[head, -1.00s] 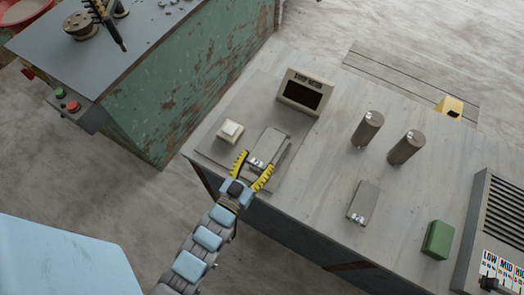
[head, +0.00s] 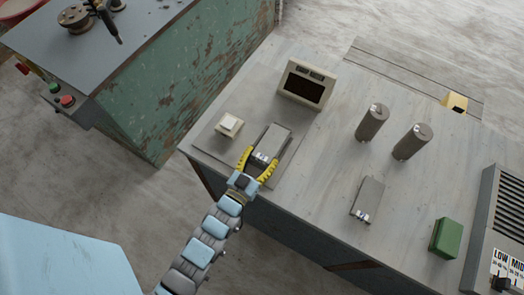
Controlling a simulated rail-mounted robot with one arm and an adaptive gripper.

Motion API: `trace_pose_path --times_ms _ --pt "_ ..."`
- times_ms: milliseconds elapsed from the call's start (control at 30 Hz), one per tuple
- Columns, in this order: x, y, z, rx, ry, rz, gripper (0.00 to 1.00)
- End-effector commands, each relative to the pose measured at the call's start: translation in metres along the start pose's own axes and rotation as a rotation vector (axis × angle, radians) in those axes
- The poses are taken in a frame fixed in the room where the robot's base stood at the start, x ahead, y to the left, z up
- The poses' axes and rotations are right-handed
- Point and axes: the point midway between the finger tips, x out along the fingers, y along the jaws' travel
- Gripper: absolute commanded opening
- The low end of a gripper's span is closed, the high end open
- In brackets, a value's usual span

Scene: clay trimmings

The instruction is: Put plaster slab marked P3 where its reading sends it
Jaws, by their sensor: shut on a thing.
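My gripper (head: 257,166) has yellow fingers and is shut on a grey plaster slab (head: 273,139) with a small pale label at its near end. The label is too small to read. The slab is on or just above a grey plate (head: 213,149) at the left end of the table; I cannot tell whether it touches. A damp meter (head: 304,86) with a dark, blank screen stands behind the slab. A white square button (head: 229,124) sits left of the slab. Another grey slab (head: 368,196) with a small label lies on the table to the right, apart from my gripper.
Two grey cylinders (head: 372,122) (head: 411,142) stand mid-table. A green block (head: 446,238) lies at the right beside a slotted grey unit (head: 510,205) marked LOW and MID. A green bench (head: 200,85) stands at the left. The table surface between the meter and cylinders is clear.

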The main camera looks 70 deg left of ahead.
Motion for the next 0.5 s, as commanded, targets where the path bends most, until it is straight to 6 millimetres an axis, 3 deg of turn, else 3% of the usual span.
trace_pose_path --times_ms 300,333,400,500 --pt "0.0003 0.0004 0.0016 0.0 0.002 0.001 0.26" --pt "0.0002 0.0002 0.0014 0.0 0.002 0.001 0.75" --pt "0.0002 0.0002 0.0012 0.0 0.002 0.001 0.95" --pt "0.0002 0.0002 0.0011 0.0 0.002 0.001 0.95"
